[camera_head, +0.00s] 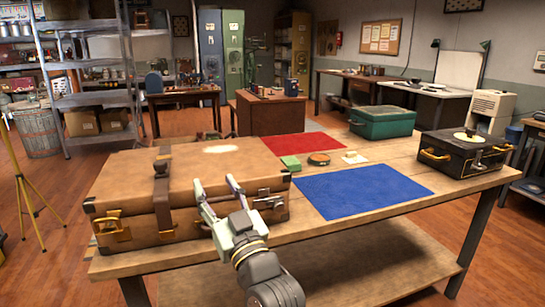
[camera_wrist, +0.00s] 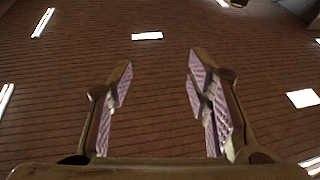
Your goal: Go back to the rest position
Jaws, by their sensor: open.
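My gripper (camera_head: 221,189) is open and empty, in front of the brown suitcase (camera_head: 200,166) in the head view. Its fingers point up and away from me, overlapping the suitcase's right front part in the picture. Whether they touch the suitcase cannot be told from this view. In the wrist view the two fingers of my gripper (camera_wrist: 160,78) stand wide apart with nothing between them. Behind them only a slatted brown surface with bright lights shows.
A yellow tripod (camera_head: 22,180) stands at left.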

